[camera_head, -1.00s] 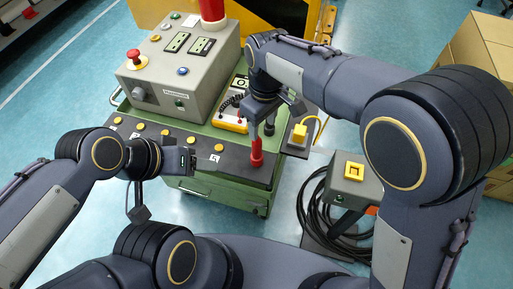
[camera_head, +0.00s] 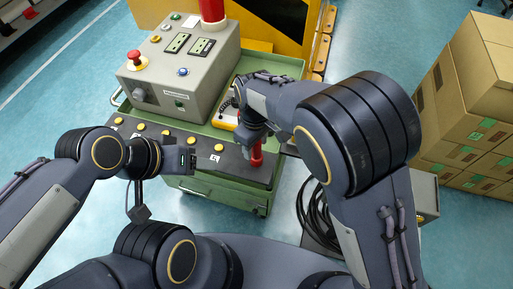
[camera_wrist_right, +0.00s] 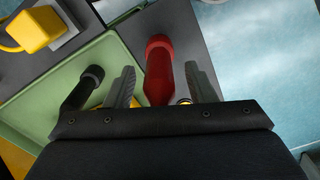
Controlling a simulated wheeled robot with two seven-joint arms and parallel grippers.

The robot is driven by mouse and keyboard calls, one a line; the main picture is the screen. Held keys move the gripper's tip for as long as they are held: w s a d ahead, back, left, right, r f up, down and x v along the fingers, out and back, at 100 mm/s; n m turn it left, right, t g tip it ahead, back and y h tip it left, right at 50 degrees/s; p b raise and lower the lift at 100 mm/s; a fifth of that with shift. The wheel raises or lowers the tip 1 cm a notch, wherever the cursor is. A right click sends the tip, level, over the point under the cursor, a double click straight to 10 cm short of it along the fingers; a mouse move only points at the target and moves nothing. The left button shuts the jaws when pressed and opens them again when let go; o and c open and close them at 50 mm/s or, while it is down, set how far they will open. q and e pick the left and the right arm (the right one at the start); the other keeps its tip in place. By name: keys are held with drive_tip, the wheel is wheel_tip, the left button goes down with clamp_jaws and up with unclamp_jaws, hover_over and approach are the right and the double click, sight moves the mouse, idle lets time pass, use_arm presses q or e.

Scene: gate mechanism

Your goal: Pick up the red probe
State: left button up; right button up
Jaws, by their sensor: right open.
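The red probe (camera_head: 257,157) stands upright at the right end of the dark front panel of the green cart, partly hidden by my right gripper (camera_head: 253,138). In the right wrist view the red probe (camera_wrist_right: 158,70) lies between the two grey fingers of my open right gripper (camera_wrist_right: 162,84), with gaps on both sides. A black probe (camera_wrist_right: 84,86) is just left of the left finger. My left gripper (camera_head: 186,160) is over the front edge of the panel, left of the red probe; its jaw state is unclear.
A grey control box (camera_head: 178,72) with a red mushroom button (camera_head: 134,58) stands on the green cart (camera_head: 213,191). Black cable (camera_head: 312,214) lies right of the cart. Cardboard boxes (camera_head: 465,100) are stacked at the right. A yellow block (camera_wrist_right: 38,28) shows in the wrist view.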

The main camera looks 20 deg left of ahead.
drive_tip(key=c, duration=1.1)
